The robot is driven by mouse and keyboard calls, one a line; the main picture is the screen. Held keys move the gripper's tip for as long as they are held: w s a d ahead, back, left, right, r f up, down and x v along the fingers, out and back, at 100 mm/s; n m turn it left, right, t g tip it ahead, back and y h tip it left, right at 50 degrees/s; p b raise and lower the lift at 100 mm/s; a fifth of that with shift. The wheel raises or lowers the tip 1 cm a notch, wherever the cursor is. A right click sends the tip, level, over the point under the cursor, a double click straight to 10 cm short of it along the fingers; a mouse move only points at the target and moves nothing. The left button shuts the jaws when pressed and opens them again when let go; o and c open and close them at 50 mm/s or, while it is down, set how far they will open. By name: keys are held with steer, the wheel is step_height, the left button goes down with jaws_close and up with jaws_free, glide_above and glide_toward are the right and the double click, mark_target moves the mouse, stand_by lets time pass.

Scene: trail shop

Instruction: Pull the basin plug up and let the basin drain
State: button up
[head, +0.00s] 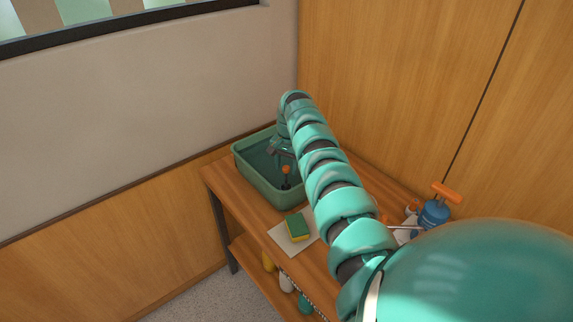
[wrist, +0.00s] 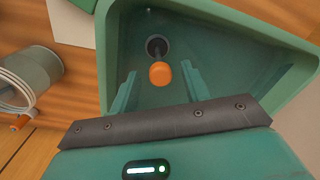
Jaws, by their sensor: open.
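The green basin (head: 266,188) stands on the wooden bench and holds what looks like water. The plug's orange knob (head: 286,169) stands upright on a thin stem above a dark round base in the basin. In the wrist view the orange knob (wrist: 161,74) lies just ahead of and between my fingertips, with the dark plug base (wrist: 156,44) beyond it. My gripper (wrist: 160,82) is open and empty over the basin (wrist: 104,45), one finger on each side of the knob's line. I cannot tell how near the knob is in height.
A green and yellow sponge (head: 297,226) lies on a pale cloth (head: 283,241) in front of the basin. A blue canister with an orange handle (head: 434,212) stands at the right. Several bottles sit on the lower shelf (head: 262,275). Walls close off the back.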

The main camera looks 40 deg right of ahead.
jaws_close()
steer(key=shift+r+p, duration=0.5)
steer(key=shift+r, duration=0.95)
steer(key=shift+w, duration=0.1)
steer(key=shift+d+r, duration=0.1)
steer(key=shift+c, duration=0.6)
jaws_free()
steer(key=shift+o, duration=0.6)
